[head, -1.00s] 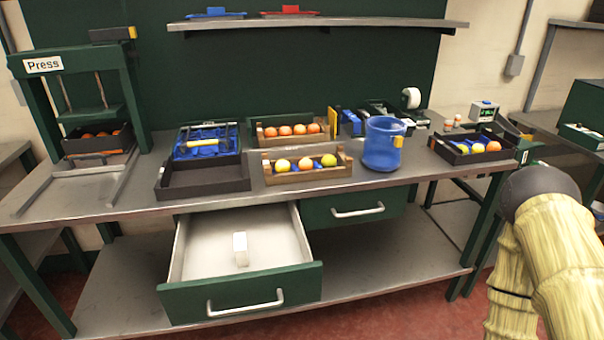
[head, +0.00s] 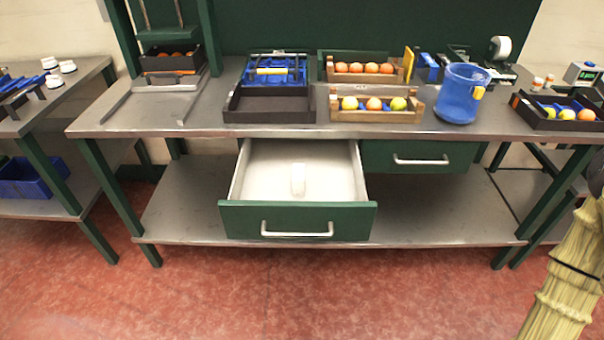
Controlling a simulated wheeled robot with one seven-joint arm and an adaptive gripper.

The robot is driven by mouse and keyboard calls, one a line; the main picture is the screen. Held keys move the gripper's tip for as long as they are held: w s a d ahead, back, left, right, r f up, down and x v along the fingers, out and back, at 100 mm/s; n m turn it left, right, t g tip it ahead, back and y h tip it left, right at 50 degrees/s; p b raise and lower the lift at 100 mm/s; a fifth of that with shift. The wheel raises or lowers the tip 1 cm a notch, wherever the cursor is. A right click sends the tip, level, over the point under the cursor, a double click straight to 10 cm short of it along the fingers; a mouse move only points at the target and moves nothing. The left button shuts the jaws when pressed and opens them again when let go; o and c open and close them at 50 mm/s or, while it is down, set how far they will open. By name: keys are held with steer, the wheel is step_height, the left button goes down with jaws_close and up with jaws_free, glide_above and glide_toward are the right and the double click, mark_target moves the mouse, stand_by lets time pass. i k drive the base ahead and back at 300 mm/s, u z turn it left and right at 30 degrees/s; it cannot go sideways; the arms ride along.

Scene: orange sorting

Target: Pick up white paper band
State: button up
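The white paper band (head: 298,180) lies in the open drawer (head: 297,222) under the workbench, near the middle of the white drawer floor. It looks like a small, pale upright loop or strip. Nothing touches it, and the drawer is pulled well out. My arm shows at the right edge of the head view, far to the right of the drawer. My gripper is outside the view.
The workbench (head: 230,128) holds an empty dark tray (head: 268,117), wooden crates of fruit (head: 376,116), a blue bucket (head: 462,95) and a dark fruit tray (head: 560,112). A closed drawer (head: 420,155) is right of the open one. Red floor (head: 300,290) in front is clear.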

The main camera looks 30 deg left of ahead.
mark_target(298, 172)
steer(key=z, duration=2.05)
steer(key=k, duration=0.75)
steer(key=u, duration=2.8)
